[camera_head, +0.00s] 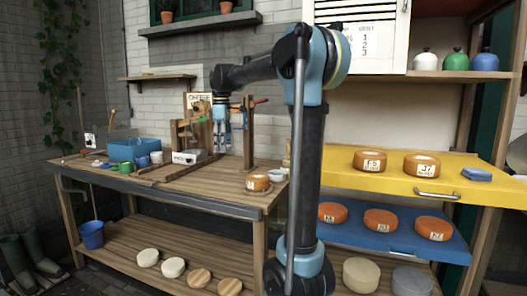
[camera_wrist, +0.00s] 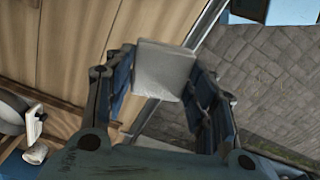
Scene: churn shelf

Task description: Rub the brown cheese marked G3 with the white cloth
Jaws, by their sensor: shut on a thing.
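My gripper (camera_head: 222,145) is over the back of the wooden bench, pointing down. In the wrist view my gripper (camera_wrist: 160,70) is shut on a white, squarish piece, the white cloth (camera_wrist: 164,66), between its fingertips. An orange-brown cheese with a white label (camera_head: 257,182) sits on the bench at its right front, well apart from my gripper. Its mark is too small to read for sure. Other brown cheeses stand on the yellow shelf (camera_head: 400,183) and the blue shelf (camera_head: 345,232).
A white box (camera_head: 188,157), a wooden stand and a blue tub (camera_head: 132,146) with several cups are on the bench. A small bowl (camera_head: 277,175) stands close behind the labelled bench cheese. A blue block (camera_head: 476,174) lies on the yellow shelf. The bench's front middle is clear.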

